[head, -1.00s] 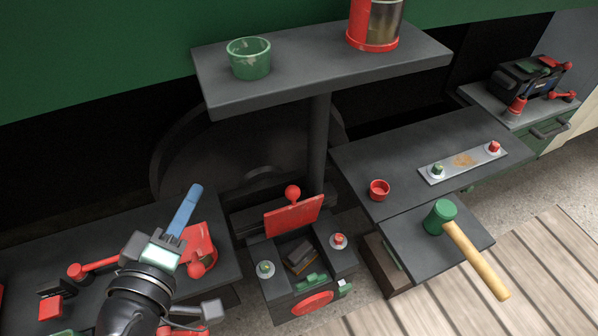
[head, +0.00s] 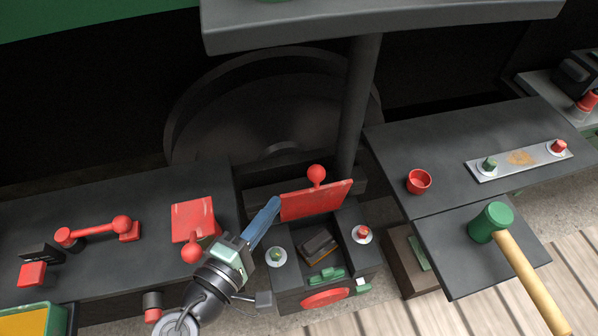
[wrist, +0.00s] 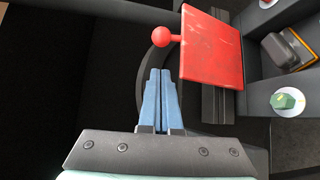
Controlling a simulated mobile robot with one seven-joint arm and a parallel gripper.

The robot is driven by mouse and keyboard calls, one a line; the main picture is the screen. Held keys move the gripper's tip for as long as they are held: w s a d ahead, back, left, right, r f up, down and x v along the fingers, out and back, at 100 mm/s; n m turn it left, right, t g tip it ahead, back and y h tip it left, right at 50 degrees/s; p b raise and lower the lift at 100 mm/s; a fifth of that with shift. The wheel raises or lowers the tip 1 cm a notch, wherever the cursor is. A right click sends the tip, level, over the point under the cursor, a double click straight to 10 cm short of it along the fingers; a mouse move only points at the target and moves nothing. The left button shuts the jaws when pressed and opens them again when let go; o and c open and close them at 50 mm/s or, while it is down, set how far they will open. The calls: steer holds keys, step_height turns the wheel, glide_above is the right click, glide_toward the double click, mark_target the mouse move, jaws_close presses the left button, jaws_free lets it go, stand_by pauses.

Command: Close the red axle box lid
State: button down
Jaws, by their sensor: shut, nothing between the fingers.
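The red axle box lid (head: 316,201) stands open and upright at the back of the dark axle box (head: 291,295), with a red ball knob (head: 317,173) on its top edge. Inside the open box lies a dark block (head: 319,245). My gripper (head: 274,204) is shut and empty, just left of the lid in the head view. In the wrist view the lid (wrist: 211,48) is ahead and right of my blue fingertips (wrist: 161,72), with its knob (wrist: 161,37) beyond the tips. A gap shows between fingers and lid.
Left bench holds a red plate with a knob (head: 194,220) and a red handle bar (head: 94,230). Right bench holds a red cup (head: 418,181), a metal strip (head: 520,160) and a green mallet (head: 491,222). A dark post (head: 359,105) rises behind the lid.

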mark_target(312, 192)
steer(key=b+x, duration=0.1)
steer(key=x, duration=0.9)
steer(key=shift+w+d, duration=0.15)
steer(key=shift+w, duration=0.1)
steer(key=shift+s+f+b, duration=0.1)
steer(key=shift+f+b, duration=0.05)
steer(key=shift+b, duration=0.15)
